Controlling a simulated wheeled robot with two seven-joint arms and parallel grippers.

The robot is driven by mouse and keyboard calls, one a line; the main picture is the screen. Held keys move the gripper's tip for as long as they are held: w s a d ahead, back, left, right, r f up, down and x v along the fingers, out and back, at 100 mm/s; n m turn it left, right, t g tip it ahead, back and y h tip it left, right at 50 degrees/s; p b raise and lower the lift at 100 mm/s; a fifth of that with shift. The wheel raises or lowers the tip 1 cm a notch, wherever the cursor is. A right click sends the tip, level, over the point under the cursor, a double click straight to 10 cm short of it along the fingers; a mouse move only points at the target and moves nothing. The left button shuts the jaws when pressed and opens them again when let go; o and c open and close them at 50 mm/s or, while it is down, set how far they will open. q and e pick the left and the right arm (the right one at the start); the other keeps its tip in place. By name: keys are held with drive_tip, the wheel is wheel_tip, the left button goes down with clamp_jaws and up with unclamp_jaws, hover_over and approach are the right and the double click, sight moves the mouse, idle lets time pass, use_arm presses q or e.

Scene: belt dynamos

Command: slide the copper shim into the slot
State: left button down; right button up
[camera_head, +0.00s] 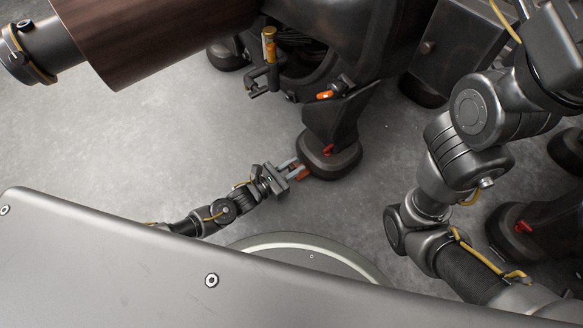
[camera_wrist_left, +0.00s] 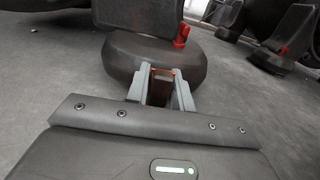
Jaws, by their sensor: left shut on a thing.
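My left gripper (camera_head: 295,169) is low over the floor, close to the near left side of a dark machine foot (camera_head: 345,166). It is shut on the copper shim (camera_head: 303,172), a small orange-brown piece between the grey fingers. In the left wrist view the gripper (camera_wrist_left: 160,76) points at the base of the foot (camera_wrist_left: 118,66), with the shim (camera_wrist_left: 160,86) between its fingers. The slot cannot be made out; the shim's far end meets or nearly meets the foot, and I cannot tell whether it is inside anything. My right gripper is not in view.
A red piece (camera_head: 328,150) sits on the foot. The dark machine body (camera_head: 340,35) and a brass-topped fitting (camera_head: 269,45) hang above. A second foot (camera_head: 520,235) stands at right. A grey panel (camera_head: 120,265) fills the lower left. Bare concrete floor (camera_head: 130,140) lies left.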

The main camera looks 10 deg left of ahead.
use_arm(q)
drive_tip(key=shift+b+x, duration=0.35)
drive_tip(key=shift+x, duration=0.8)
drive_tip(key=c, duration=1.3)
unclamp_jaws()
drive_tip(key=shift+o, duration=0.8)
drive_tip(key=shift+d, duration=0.1)
drive_tip(key=shift+s, duration=0.25)
drive_tip(key=p+v, duration=0.5)
drive_tip(key=v, duration=0.4)
drive_tip(key=shift+s+a+r, duration=0.1)
drive_tip(key=shift+s+a, duration=0.05)
drive_tip(key=shift+a, duration=0.3)
drive_tip(key=shift+s+a, duration=0.3)
